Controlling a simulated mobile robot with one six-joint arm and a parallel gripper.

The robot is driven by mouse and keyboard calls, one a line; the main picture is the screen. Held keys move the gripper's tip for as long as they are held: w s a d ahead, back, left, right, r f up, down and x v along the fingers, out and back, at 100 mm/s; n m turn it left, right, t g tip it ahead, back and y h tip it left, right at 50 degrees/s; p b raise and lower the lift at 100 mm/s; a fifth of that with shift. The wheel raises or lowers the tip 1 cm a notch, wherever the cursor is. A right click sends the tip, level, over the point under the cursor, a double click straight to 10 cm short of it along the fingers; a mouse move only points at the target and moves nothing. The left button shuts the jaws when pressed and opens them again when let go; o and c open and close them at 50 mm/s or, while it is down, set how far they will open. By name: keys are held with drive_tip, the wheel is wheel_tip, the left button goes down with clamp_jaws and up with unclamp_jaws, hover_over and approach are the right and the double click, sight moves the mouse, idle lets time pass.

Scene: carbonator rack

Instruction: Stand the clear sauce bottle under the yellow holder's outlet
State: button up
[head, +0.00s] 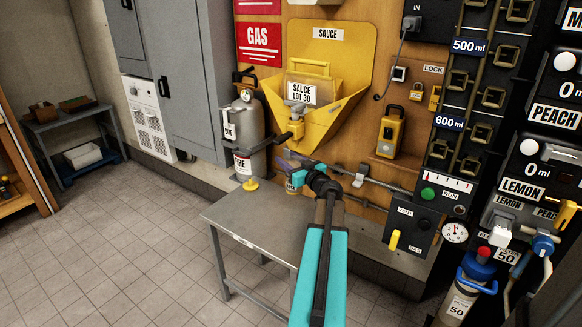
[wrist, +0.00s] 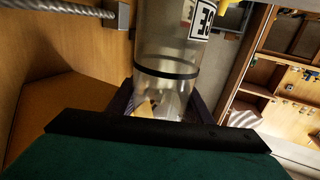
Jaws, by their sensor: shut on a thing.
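The yellow holder (head: 340,60) hangs on the wooden wall under a SAUCE sign, with a SAUCE LOT 30 bag in it. Its valve and outlet (head: 297,128) are at the lower left. My gripper (head: 288,163) is shut on the clear sauce bottle just below the outlet. In the wrist view the bottle (wrist: 165,55) is a clear cylinder with a dark band and a white label, between my two dark fingers (wrist: 160,105). In the head view my gripper and arm hide most of the bottle; a small lower part (head: 292,187) shows. I cannot tell whether it touches anything below.
A grey metal table (head: 255,222) stands under my arm, its visible top mostly clear. A grey gas cylinder (head: 243,130) stands left of the holder. A pipe (head: 375,182) and a dark control box (head: 410,228) are to the right.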

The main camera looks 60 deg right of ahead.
drive_tip(key=shift+w+d, duration=0.1)
drive_tip(key=shift+d, duration=0.1)
drive_tip(key=shift+f+b, duration=0.3)
drive_tip(key=shift+f, duration=1.45)
drive_tip(key=shift+f+b, duration=0.15)
drive_tip(key=shift+b, duration=0.2)
drive_tip(key=o, duration=1.3)
drive_tip(key=shift+r+p, duration=0.25)
drive_tip(key=shift+p, duration=0.2)
drive_tip(key=v, duration=1.2)
drive_tip(key=shift+f, duration=0.1)
